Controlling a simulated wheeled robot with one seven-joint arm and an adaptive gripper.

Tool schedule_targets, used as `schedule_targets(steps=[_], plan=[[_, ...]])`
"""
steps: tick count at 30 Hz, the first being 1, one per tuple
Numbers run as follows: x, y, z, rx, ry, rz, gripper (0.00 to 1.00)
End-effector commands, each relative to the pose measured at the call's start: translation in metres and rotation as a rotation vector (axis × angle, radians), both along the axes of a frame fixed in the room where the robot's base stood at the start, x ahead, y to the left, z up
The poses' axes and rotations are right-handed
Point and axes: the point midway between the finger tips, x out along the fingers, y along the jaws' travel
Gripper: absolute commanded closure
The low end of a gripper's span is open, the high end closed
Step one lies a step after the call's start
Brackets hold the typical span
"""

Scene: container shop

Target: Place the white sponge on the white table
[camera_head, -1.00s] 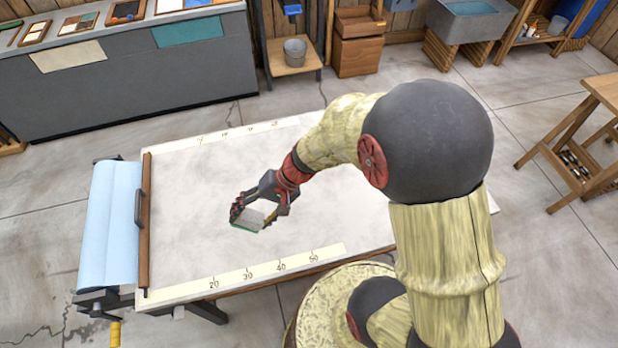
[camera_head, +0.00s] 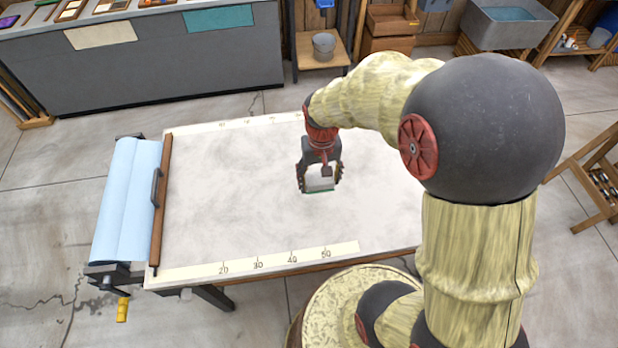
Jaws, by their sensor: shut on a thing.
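The white sponge (camera_head: 319,179) has a green lower edge and sits between the fingers of my gripper (camera_head: 319,182). My gripper is shut on it and points downward. The sponge is over the middle of the white table (camera_head: 230,190); I cannot tell whether it touches the surface. The table top is pale, with printed ruler strips along its near and far edges. My arm hides the table's right part.
A blue paper roll (camera_head: 127,198) and a wooden bar (camera_head: 162,200) lie along the table's left end. A grey counter (camera_head: 150,75) stands behind, with a bucket (camera_head: 323,46) on a wooden stand to its right. The table's left half is clear.

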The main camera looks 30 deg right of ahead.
Motion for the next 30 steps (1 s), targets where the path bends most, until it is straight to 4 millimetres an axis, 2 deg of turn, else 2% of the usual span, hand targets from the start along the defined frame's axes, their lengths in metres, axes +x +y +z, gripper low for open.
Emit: schedule_targets(steps=[1,5,9,12,20,27,29,30], plan=[[0.012,0.001,-0.009,0.001,0.002,0.002,0.57],[0.041,0.004,-0.022,0.000,0.001,0.002,0.57],[0.060,0.006,-0.048,0.002,0.002,0.001,0.57],[0.071,0.007,-0.060,0.001,0.001,0.001,0.57],[0.083,0.008,-0.072,0.001,0.001,0.000,0.57],[0.087,0.008,-0.104,0.002,0.003,0.000,0.57],[0.087,0.008,-0.108,0.002,0.002,0.000,0.56],[0.088,0.008,-0.109,0.001,0.001,0.000,0.60]])
